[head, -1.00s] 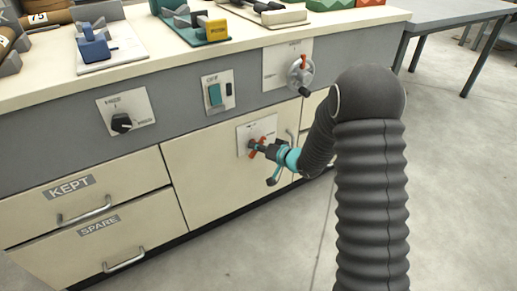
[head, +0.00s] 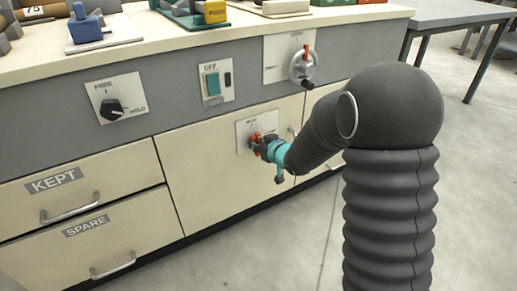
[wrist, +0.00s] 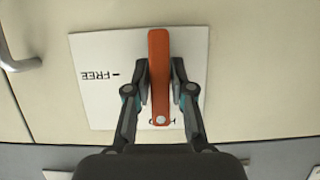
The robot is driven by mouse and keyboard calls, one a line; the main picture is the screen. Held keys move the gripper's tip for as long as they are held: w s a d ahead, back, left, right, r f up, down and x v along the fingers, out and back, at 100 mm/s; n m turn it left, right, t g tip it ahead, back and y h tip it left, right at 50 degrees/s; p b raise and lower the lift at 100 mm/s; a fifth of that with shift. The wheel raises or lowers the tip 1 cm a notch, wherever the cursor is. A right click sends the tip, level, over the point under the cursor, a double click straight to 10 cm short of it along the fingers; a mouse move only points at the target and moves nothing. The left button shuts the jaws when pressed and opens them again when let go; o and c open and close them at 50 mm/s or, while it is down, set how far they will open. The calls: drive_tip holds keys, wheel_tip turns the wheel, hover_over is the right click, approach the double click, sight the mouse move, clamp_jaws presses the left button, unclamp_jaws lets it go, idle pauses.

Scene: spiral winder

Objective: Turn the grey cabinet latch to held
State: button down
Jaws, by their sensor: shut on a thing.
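The cabinet latch shows in the wrist view as an orange-red bar (wrist: 159,60) on a white plate (wrist: 90,55) on the cream cabinet door. The bar stands lengthwise in that view, with a pale dot at its lower end. That end covers part of a label; "FREE" reads upside down to the left, level with the bar's middle. My gripper (wrist: 163,90) is shut on the bar, one finger on each side. In the head view my gripper (head: 264,146) is at the plate (head: 243,137) and hides much of the latch.
A black FREE/HOLD knob (head: 113,107), a green switch (head: 212,84) and a crank wheel (head: 302,67) sit on the grey band above. Drawers marked KEPT (head: 70,195) and SPARE (head: 90,238) are at left. A metal handle (wrist: 18,58) is near the latch plate.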

drive_tip(key=shift+d+f, duration=0.1)
drive_tip(key=shift+f, duration=0.1)
idle(0.3)
drive_tip(key=c, duration=1.1)
unclamp_jaws()
drive_tip(key=shift+d, duration=0.1)
drive_tip(key=shift+r, duration=0.1)
drive_tip(key=v, duration=1.1)
drive_tip(key=shift+s+r, duration=0.2)
drive_tip(key=shift+s, duration=0.2)
